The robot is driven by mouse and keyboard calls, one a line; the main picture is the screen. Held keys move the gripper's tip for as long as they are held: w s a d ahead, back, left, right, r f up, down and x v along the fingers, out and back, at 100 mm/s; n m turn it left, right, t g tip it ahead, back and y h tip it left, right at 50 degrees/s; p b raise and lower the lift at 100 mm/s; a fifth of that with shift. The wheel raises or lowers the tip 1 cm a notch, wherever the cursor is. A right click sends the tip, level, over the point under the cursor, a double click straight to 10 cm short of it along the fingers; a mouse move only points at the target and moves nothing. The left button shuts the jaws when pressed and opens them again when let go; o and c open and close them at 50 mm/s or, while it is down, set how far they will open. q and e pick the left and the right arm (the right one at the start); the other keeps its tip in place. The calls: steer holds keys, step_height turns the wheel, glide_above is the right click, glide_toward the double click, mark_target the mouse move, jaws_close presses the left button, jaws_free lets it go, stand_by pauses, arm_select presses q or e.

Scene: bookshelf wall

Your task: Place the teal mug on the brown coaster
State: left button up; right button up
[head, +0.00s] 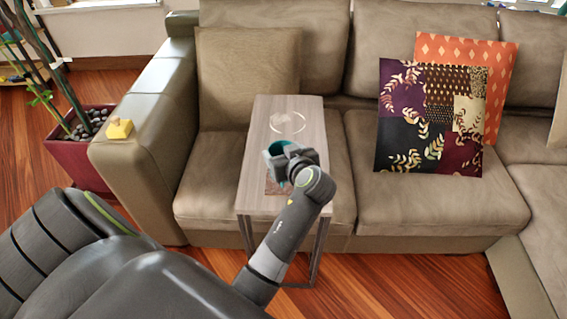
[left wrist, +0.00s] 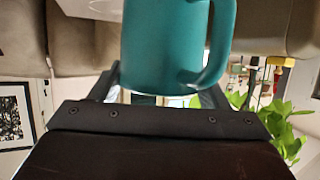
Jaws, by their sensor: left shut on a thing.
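My left gripper (head: 292,160) is shut on the teal mug (head: 273,151) above the narrow side table. In the left wrist view, the mug (left wrist: 163,45) sits between the fingers (left wrist: 160,92) with its handle at the right. In the head view the gripper and wrist cover much of the mug. The brown coaster (head: 273,187) shows as a brown patch on the near part of the tabletop, just below the mug in the picture and partly hidden by my arm. I cannot tell the height of the mug above it. My right gripper is out of view.
The side table (head: 258,135) has a wood-look top with a pale round outline (head: 287,122) at its far end. A sofa (head: 430,200) surrounds it, with patterned cushions (head: 431,118) at the right. A yellow object (head: 119,129) sits on the left armrest. A potted plant (head: 75,140) stands left.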

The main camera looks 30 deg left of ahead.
arm_select(q)
steer(key=shift+f, duration=1.65)
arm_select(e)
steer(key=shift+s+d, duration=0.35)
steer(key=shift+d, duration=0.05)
